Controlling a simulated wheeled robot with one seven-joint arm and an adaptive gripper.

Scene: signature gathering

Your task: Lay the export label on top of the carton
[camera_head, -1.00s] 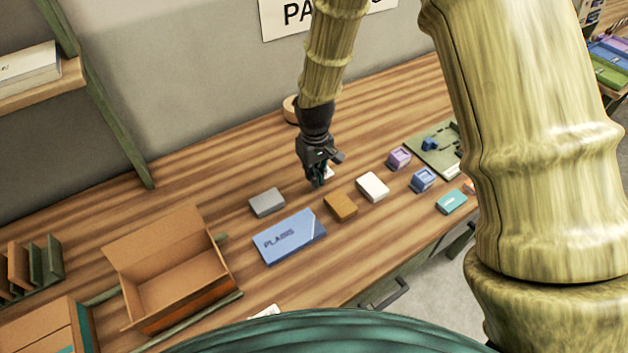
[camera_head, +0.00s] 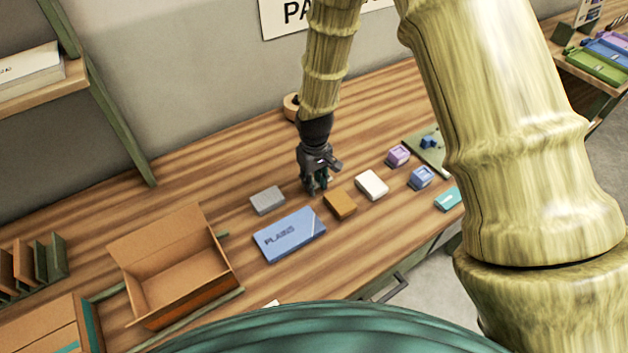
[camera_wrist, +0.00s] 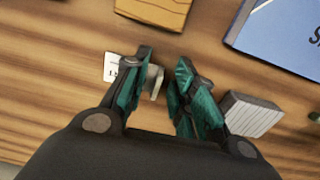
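A small white card with dark print (camera_wrist: 110,66), apparently the export label, lies on the table in the wrist view, partly behind my left finger. A small pale upright piece (camera_wrist: 156,82) shows between my fingers; I cannot tell whether it belongs to the card. My gripper (camera_wrist: 165,88) points down with its teal fingers apart, low over the table. It also shows in the head view (camera_head: 315,188), where it hides the card. An open cardboard carton (camera_head: 188,277) stands at left. A closed carton with a teal stripe (camera_head: 40,335) is partly visible at lower left.
Near my gripper lie a grey block (camera_head: 267,200), a brown block (camera_head: 340,204), a white block (camera_head: 372,185) and a blue box (camera_head: 289,235). Purple and blue blocks and a green tray (camera_head: 425,152) are at right. The table behind the grey block is clear.

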